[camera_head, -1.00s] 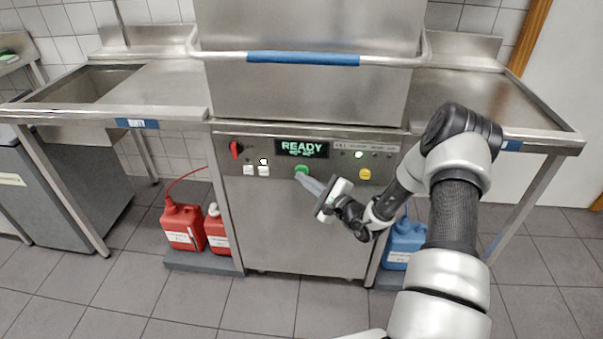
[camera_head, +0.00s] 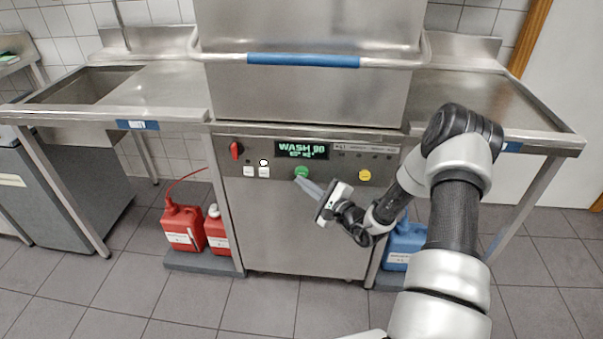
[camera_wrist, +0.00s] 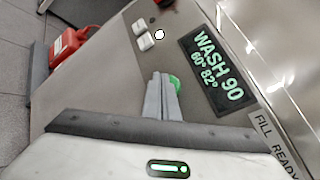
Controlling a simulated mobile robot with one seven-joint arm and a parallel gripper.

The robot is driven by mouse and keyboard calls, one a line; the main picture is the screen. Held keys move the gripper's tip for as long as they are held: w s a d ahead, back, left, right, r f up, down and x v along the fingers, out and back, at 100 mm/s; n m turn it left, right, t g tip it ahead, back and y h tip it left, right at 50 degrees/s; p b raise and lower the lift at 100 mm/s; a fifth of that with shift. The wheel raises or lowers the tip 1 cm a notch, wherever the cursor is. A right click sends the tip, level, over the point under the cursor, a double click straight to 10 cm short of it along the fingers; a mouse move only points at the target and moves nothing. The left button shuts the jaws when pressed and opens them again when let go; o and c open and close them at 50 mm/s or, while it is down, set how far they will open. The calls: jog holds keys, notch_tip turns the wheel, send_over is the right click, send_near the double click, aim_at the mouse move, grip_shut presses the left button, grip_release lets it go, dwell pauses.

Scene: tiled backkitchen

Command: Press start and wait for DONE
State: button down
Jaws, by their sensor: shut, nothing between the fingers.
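The dishwasher's display (camera_head: 301,150) reads "WASH 90" in green; the wrist view's display (camera_wrist: 213,72) also shows "60° 82°" below it. The green button (camera_head: 301,172) sits on the panel under the display. My gripper (camera_head: 298,181) is shut and empty, its fingertips just below and right of the green button. In the wrist view the shut fingers (camera_wrist: 161,80) partly cover the green button (camera_wrist: 174,84). I cannot tell whether the tips touch it. The machine's hood (camera_head: 300,95) is down, with a blue-gripped handle (camera_head: 303,59) across its front.
A red knob (camera_head: 236,149), white switches (camera_head: 256,171) and a yellow button (camera_head: 365,175) share the panel. Steel tables flank the machine.

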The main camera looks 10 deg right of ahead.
jog(key=shift+s, duration=0.1)
jog(key=shift+s+a+p, duration=0.2)
jog(key=shift+s+a, duration=0.05)
jog(key=shift+s, duration=0.55)
jog(key=shift+s+a+p, duration=0.25)
jog(key=shift+s+a, duration=0.05)
jog(key=shift+s, duration=0.45)
jog(key=shift+s+a+p, duration=0.2)
jog(key=shift+s+a, duration=0.05)
jog(key=shift+s, duration=0.55)
